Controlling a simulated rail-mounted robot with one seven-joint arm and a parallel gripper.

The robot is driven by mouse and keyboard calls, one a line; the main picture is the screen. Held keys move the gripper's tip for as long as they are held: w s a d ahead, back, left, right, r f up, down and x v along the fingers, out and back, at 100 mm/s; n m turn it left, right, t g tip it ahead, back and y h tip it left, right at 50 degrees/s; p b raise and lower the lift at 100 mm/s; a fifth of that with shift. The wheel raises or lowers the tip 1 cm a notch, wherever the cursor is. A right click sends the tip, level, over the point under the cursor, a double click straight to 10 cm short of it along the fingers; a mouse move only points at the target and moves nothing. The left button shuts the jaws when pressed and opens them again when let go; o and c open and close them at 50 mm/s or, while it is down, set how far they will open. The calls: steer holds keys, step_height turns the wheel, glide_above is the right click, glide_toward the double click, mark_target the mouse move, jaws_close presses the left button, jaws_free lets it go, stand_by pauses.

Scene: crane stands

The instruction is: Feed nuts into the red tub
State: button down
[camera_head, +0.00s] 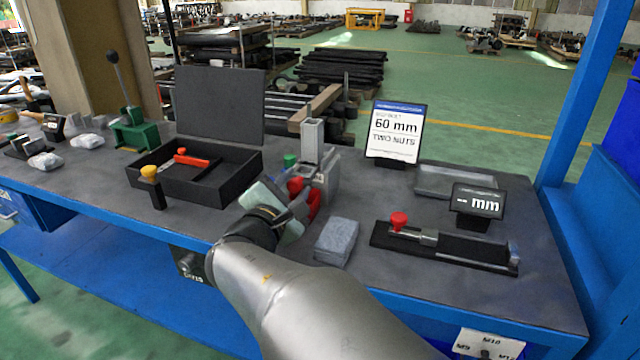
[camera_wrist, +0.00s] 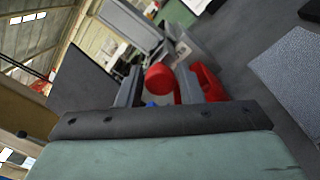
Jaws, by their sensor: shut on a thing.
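My gripper (camera_wrist: 160,88) is shut on a round red knob (camera_wrist: 158,77), which shows between its fingers in the wrist view. In the head view my gripper (camera_head: 292,200) is at a grey upright dispenser (camera_head: 312,142) in the middle of the bench. A curved red part (camera_wrist: 208,82), possibly the red tub, is just right of the fingers; it also shows in the head view (camera_head: 314,200). Its inside is hidden. I cannot make out any loose nuts. A small blue bit (camera_wrist: 151,104) shows low between the fingers.
A grey block (camera_head: 336,241) lies close right of my gripper. A black fixture with a red knob (camera_head: 445,248) and a "-- mm" display (camera_head: 478,202) are further right. A sign (camera_head: 396,132) reads "60 mm, two nuts". An open black case (camera_head: 195,178) stands left.

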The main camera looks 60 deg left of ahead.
steer(key=shift+d+f, duration=0.1)
steer(key=c, duration=1.1)
jaws_free()
steer(key=shift+s, duration=0.15)
steer(key=shift+c, duration=0.2)
steer(key=shift+d, duration=0.1)
steer(key=v, duration=1.7)
steer(key=shift+d, duration=0.15)
steer(key=shift+s, duration=0.1)
